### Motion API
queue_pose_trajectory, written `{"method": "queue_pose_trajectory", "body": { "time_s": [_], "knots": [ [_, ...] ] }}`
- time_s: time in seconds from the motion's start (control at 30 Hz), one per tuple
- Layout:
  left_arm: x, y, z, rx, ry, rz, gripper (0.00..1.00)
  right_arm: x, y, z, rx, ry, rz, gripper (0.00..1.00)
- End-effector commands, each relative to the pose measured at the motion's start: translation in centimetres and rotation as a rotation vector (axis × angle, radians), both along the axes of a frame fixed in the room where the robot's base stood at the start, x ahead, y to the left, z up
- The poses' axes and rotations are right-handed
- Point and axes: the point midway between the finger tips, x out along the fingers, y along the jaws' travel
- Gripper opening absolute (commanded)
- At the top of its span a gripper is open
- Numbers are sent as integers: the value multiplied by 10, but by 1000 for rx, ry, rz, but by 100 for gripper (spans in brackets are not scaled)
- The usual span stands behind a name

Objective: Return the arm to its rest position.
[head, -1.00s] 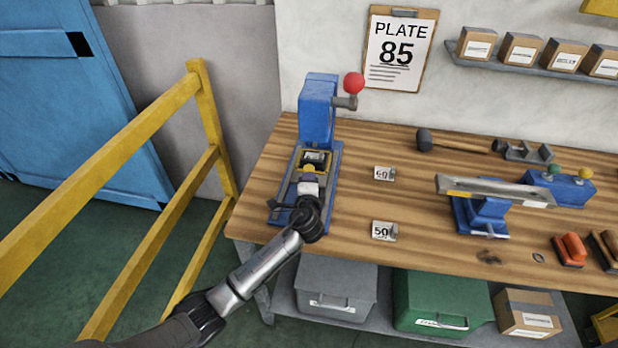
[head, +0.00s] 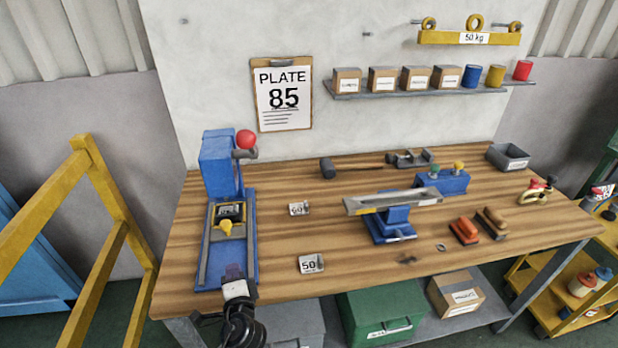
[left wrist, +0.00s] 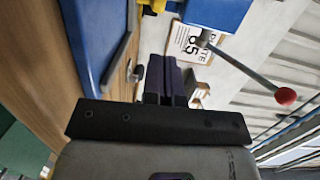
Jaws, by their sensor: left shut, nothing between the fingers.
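My left gripper (head: 233,271) is low in the head view, at the front end of a blue press (head: 220,165) with a red-knobbed lever. A yellow holder (head: 228,226) with a dark piece sits on the press bed. My right gripper is in neither view.
The wooden bench (head: 285,235) carries small number plates (head: 311,264), a blue stand (head: 390,225) with a long metal bar, and a hammer (head: 328,168). A yellow railing (head: 110,190) stands left of the bench. A green bin (head: 385,315) is below it.

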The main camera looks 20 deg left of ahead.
Motion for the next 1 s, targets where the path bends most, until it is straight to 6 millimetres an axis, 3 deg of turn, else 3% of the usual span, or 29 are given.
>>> {"method": "queue_pose_trajectory", "body": {
  "time_s": [0.23, 0.33, 0.5, 0.6, 0.7, 1.0],
  "knots": [
    [-5, 5, -7, -110, -42, 55, 0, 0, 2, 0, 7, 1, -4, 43],
    [-15, 6, -21, -347, -53, 125, 0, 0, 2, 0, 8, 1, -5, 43],
    [-39, -25, -8, -836, -71, 164, 0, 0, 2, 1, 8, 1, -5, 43],
    [-71, -56, 34, -1086, 4, 152, 0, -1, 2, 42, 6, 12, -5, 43],
    [-100, -76, 57, -1206, 86, 140, 0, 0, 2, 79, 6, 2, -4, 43],
    [-172, -109, 133, -1369, 259, 113, 0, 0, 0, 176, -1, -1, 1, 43]
  ]
}}
